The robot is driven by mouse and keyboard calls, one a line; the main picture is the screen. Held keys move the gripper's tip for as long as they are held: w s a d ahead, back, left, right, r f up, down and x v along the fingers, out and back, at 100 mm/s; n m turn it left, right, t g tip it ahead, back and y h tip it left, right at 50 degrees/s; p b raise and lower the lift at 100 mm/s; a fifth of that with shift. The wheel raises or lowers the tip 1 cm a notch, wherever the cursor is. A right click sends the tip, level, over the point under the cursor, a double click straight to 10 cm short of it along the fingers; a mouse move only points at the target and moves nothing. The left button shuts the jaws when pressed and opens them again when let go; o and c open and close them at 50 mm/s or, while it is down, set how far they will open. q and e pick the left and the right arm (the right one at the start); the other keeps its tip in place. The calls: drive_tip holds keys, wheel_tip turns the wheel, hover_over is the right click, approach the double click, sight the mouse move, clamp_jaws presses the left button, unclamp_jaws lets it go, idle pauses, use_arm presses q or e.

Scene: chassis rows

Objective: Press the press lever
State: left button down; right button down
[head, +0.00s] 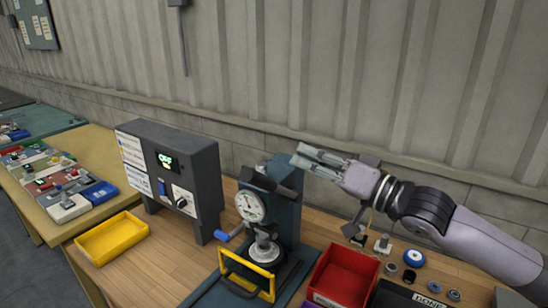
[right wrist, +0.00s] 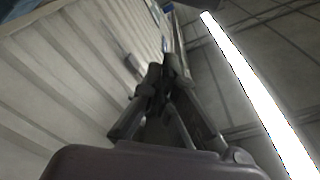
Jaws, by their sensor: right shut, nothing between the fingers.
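The press (head: 285,215) stands on the bench in the middle of the head view, with a blue column, a round white gauge and a dark base. A dark bar (head: 262,180) at its top looks like the press lever. A small blue-gripped crank (head: 232,235) sticks out to the left, and a yellow frame (head: 248,275) stands in front. My right gripper (head: 300,158) comes in from the right, shut and empty, with its fingertips pointing left near the press top; contact cannot be told. Its fingers show in the right wrist view (right wrist: 160,88), without the press. My left gripper is out of view.
A grey control box (head: 178,170) with a green display stands left of the press, behind a yellow tray (head: 112,238). A red bin (head: 343,275) is to the press's right, with loose round parts (head: 413,258) beyond. A ribbed wall (head: 330,70) is close behind.

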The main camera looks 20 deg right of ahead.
drive_tip(key=r+p, duration=0.1)
drive_tip(key=p, duration=0.3)
hover_over(275, 182)
drive_tip(key=shift+w+d+r, duration=0.1)
drive_tip(key=shift+w+d, duration=0.05)
drive_tip(key=shift+w, duration=0.05)
drive_tip(key=shift+s+f, duration=0.25)
drive_tip(key=shift+f, duration=0.4)
drive_tip(key=shift+s+a+f+p, duration=0.15)
drive_tip(key=shift+s+a+f, duration=0.2)
drive_tip(key=shift+s+f, duration=0.2)
drive_tip(key=shift+s+a+f+p, duration=0.15)
drive_tip(key=shift+s+a+f, duration=0.2)
drive_tip(key=shift+f, duration=0.2)
